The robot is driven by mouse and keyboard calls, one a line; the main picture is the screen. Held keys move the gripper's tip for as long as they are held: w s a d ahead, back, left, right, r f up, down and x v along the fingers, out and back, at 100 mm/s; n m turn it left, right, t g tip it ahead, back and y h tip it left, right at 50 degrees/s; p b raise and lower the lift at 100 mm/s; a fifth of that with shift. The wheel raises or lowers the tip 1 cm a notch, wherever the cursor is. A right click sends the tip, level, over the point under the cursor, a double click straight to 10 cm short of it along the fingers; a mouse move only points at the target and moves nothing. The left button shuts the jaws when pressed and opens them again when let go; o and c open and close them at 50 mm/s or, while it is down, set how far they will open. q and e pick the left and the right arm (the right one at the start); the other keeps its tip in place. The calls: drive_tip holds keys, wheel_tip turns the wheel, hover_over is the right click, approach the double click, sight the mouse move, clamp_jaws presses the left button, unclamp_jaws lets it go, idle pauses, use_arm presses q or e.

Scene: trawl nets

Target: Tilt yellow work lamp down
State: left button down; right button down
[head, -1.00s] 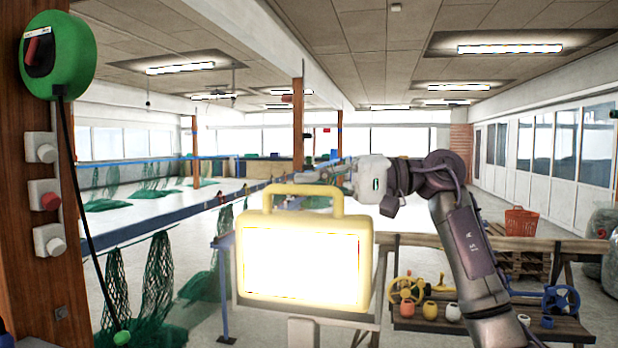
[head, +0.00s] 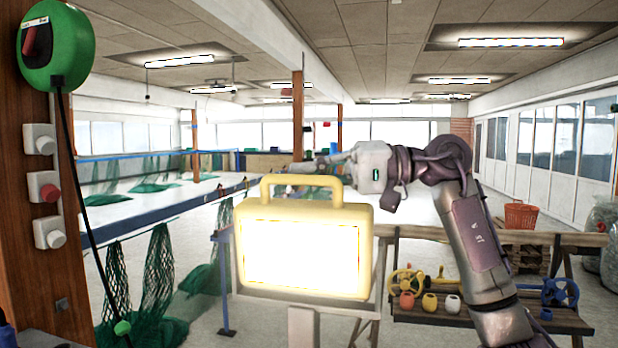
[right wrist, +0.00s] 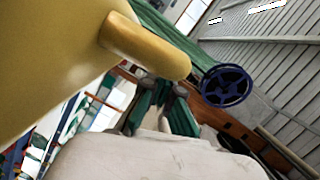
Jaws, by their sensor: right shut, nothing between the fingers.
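The yellow work lamp (head: 366,250) stands in the middle of the head view on a pale post. Its bright, lit face points towards me, and its carrying handle (head: 303,180) is on top. My right gripper (head: 312,168) reaches in from the right, its fingers shut and empty just behind and above the handle in the picture. Whether it touches the lamp is unclear. In the right wrist view a large yellow surface (right wrist: 50,65) with a rounded yellow bar (right wrist: 145,48) lies close beside the gripper fingers (right wrist: 160,105). My left gripper is not in view.
A wooden bench (head: 480,236) with coloured wheels and pots stands behind at right. A wooden post (head: 30,180) with switches and a green reel (head: 75,45) is at left. Green nets (head: 165,280) hang beyond it. A red basket (head: 520,215) stands farther back.

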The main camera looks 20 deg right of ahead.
drive_tip(key=s+a+f+n+b, duration=0.1)
drive_tip(key=s+b, duration=0.1)
drive_tip(key=s+a+f+n+b, duration=0.1)
drive_tip(key=s+a+b, duration=0.1)
drive_tip(key=s+a+f+n+b, duration=0.1)
drive_tip(key=s+b, duration=0.1)
drive_tip(key=shift+s+a+f+n+h, duration=0.2)
drive_tip(key=shift+s+a+n+h, duration=0.15)
drive_tip(key=shift+n+h, duration=0.05)
drive_tip(key=shift+a+f, duration=0.1)
drive_tip(key=shift+f, duration=0.1)
idle(0.5)
drive_tip(key=shift+s+d+r, duration=0.1)
drive_tip(key=shift+s+d, duration=0.05)
drive_tip(key=shift+d, duration=0.5)
approach(290, 209)
drive_tip(key=s+r, duration=0.2)
drive_tip(key=s, duration=0.3)
drive_tip(key=shift+d+t, duration=0.3)
